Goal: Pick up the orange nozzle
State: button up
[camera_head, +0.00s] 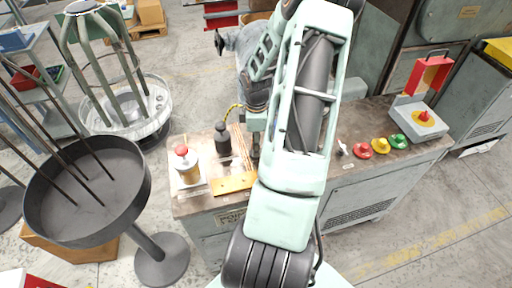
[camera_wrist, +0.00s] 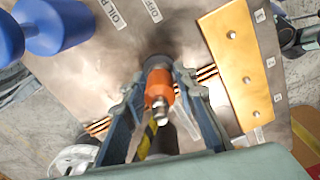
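The orange nozzle (camera_wrist: 160,84) has a silver tip and shows in the middle of the wrist view, between my fingers. My gripper (camera_wrist: 159,76) points down at the bench top, with a fingertip close against each side of the nozzle. The fingers look shut on it; no clear gap shows on either side. The nozzle's lower end is dark and partly hidden, so I cannot tell whether it touches the bench. In the head view my gripper (camera_head: 254,150) is low over the bench behind my arm, and the nozzle is hidden there.
A brass plate (camera_wrist: 236,62) lies right of my gripper in the wrist view, a blue knobbed object (camera_wrist: 56,24) upper left. In the head view a dark bottle (camera_head: 222,141) and a red-capped jar (camera_head: 187,167) stand left of my gripper. Coloured buttons (camera_head: 381,146) line the right side.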

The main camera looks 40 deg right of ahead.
grip_shut()
jog(key=shift+r, duration=0.1)
jog(key=shift+r, duration=0.55)
notch_tip(320, 180, up, 2)
jog(key=shift+s+r, duration=0.1)
jog(key=shift+r, duration=0.1)
jog(key=s+a+r+p, duration=0.1)
jog(key=s+a+r, duration=0.2)
jog(key=s+r, duration=0.6)
jog(key=s, duration=0.4)
jog(key=shift+s+r, duration=0.2)
jog(key=shift+s, duration=0.05)
